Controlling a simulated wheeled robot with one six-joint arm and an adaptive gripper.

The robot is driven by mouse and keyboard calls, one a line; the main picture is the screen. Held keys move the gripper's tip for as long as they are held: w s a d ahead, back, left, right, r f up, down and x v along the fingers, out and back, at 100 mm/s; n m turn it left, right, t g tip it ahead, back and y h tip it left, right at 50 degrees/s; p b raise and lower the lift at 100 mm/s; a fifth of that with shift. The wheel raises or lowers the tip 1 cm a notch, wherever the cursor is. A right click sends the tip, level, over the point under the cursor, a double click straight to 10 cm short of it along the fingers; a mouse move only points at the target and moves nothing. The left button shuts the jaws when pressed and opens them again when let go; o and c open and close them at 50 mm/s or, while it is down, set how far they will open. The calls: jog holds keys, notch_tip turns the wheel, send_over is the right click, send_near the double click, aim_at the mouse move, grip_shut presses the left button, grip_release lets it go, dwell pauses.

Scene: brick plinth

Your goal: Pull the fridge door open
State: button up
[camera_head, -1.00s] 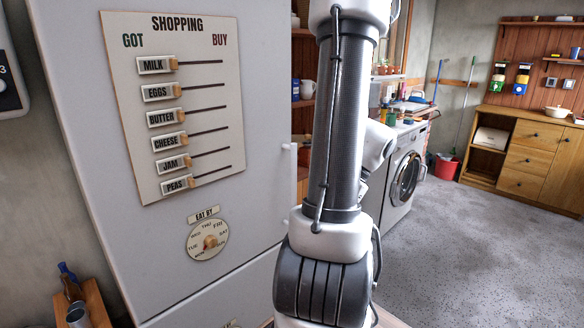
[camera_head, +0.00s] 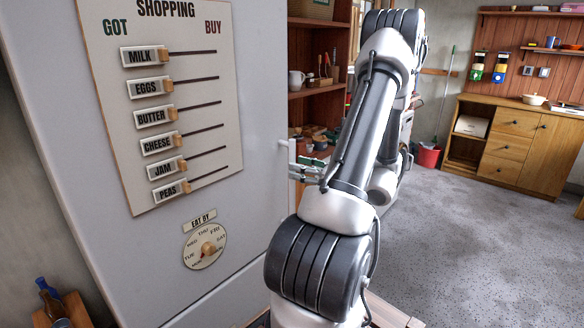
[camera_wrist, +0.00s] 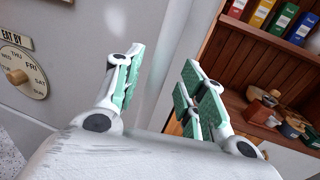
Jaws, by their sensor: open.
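The pale grey fridge door (camera_head: 258,110) fills the left of the head view and looks shut. A white upright handle (camera_head: 291,158) stands near its right edge. My gripper (camera_head: 308,165) is beside the handle, partly hidden by my arm. In the wrist view my gripper (camera_wrist: 163,70) is open, with its green-padded fingers spread apart. A pale upright strip at the fridge's edge shows behind the gap between them. I cannot tell whether either finger touches the handle. The fridge door (camera_wrist: 75,45) also shows in the wrist view.
A shopping board (camera_head: 175,110) and an eat-by dial (camera_head: 205,247) are on the door. A wooden shelf unit (camera_head: 312,95) with mugs and pots stands right of the fridge. A wooden stool (camera_head: 72,312) with bottles is at lower left. Grey floor (camera_head: 450,240) lies open at right.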

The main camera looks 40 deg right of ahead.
jog(key=shift+x, duration=1.7)
grip_shut()
jog(key=shift+s, duration=0.1)
